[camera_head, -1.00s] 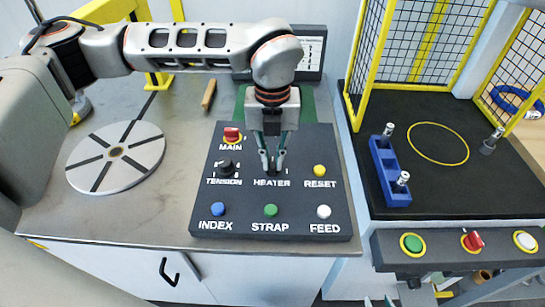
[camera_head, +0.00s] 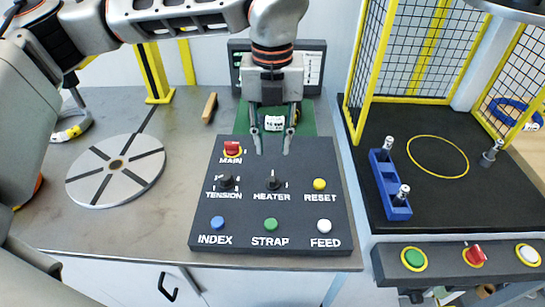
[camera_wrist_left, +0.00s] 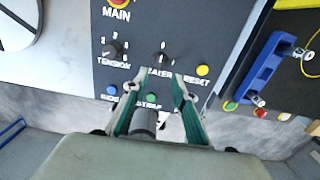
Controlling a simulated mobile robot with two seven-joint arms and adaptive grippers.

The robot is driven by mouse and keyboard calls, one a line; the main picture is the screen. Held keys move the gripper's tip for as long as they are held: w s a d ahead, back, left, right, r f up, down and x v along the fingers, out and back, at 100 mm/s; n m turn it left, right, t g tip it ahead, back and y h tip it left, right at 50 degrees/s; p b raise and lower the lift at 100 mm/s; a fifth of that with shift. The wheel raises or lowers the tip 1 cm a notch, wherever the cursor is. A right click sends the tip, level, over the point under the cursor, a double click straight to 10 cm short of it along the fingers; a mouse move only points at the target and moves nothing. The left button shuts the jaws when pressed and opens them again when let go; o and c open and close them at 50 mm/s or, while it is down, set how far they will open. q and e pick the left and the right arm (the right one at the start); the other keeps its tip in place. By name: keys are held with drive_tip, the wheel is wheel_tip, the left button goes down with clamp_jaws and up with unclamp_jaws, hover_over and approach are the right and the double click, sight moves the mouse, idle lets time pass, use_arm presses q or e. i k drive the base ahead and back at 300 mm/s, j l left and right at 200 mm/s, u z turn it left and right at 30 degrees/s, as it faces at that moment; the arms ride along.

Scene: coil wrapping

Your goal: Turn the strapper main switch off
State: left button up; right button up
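The red MAIN switch (camera_head: 232,149) on its yellow ring sits at the top left of the dark control panel (camera_head: 247,241). It also shows, partly cut off, at the top edge of the left wrist view (camera_wrist_left: 119,3). The black HEATER knob (camera_head: 271,183) and TENSION knob (camera_head: 226,182) are below it. My left gripper (camera_head: 271,150) is open and empty above the panel's far edge, right of the MAIN switch and beyond the HEATER knob. In the left wrist view its green fingers (camera_wrist_left: 157,95) are spread. My right gripper cannot be made out.
A grey slotted disc (camera_head: 116,171) lies left of the panel. A yellow RESET button (camera_head: 319,184) and several other buttons are on the panel. A green mat (camera_head: 312,120) and a screen (camera_head: 311,65) are behind. At right is a yellow-framed cage with a blue block (camera_head: 390,184).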

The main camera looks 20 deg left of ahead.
sight(232, 148)
drive_tip(key=k, duration=1)
